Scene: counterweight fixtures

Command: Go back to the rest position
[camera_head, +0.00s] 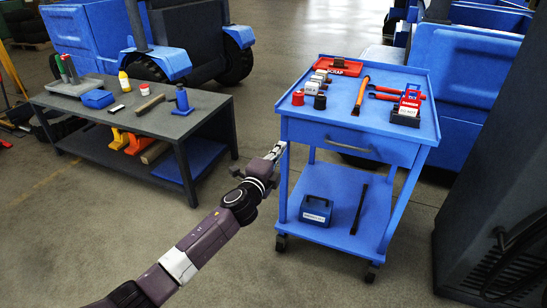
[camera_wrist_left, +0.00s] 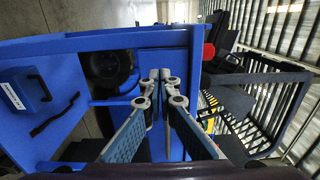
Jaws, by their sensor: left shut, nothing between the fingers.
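My left arm reaches in from the bottom left of the head view. Its gripper (camera_head: 278,151) is at the left front corner of the blue tool cart (camera_head: 288,130), close to the cart's edge. I cannot tell whether it touches the cart. In the left wrist view the gripper's two fingers (camera_wrist_left: 160,75) meet at their tips, shut with nothing between them. The cart's blue frame (camera_wrist_left: 100,42) lies close around and behind the fingers there. My right gripper is in neither view.
The cart top holds a red tray (camera_head: 340,66), an orange-handled tool (camera_head: 361,95) and a red padlock-like item (camera_head: 409,104). A blue box (camera_head: 315,210) sits on its lower shelf. A dark workbench (camera_head: 205,118) stands left; floor between is open. A dark cabinet (camera_head: 490,170) is right.

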